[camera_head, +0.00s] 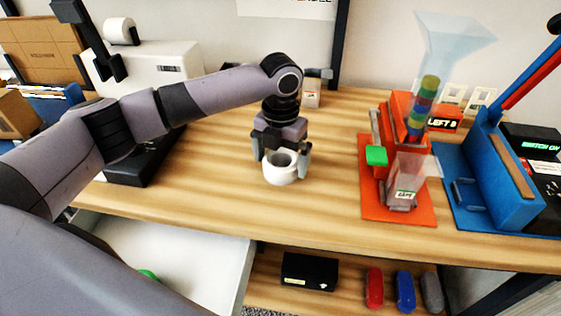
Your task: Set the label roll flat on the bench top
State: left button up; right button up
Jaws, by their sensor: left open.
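The label roll (281,174) is a white ring with a dark hole in its top. It sits flat on the wooden bench top (330,205), near the middle of the view. My left gripper (283,158) points down right over the roll, with one grey finger at each side of it. The fingers are open. Whether either finger touches the roll I cannot tell. My right gripper is not in view.
A red device with a clear funnel (398,190) and a blue device (510,175) stand to the right. A white label printer (165,66) stands at the back left. A white drawer (175,255) is open below the bench. Bare wood surrounds the roll.

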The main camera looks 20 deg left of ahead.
pick_arm(q)
notch_tip(320, 180, up, 11)
jog(key=shift+f, duration=0.15)
dwell(0.6)
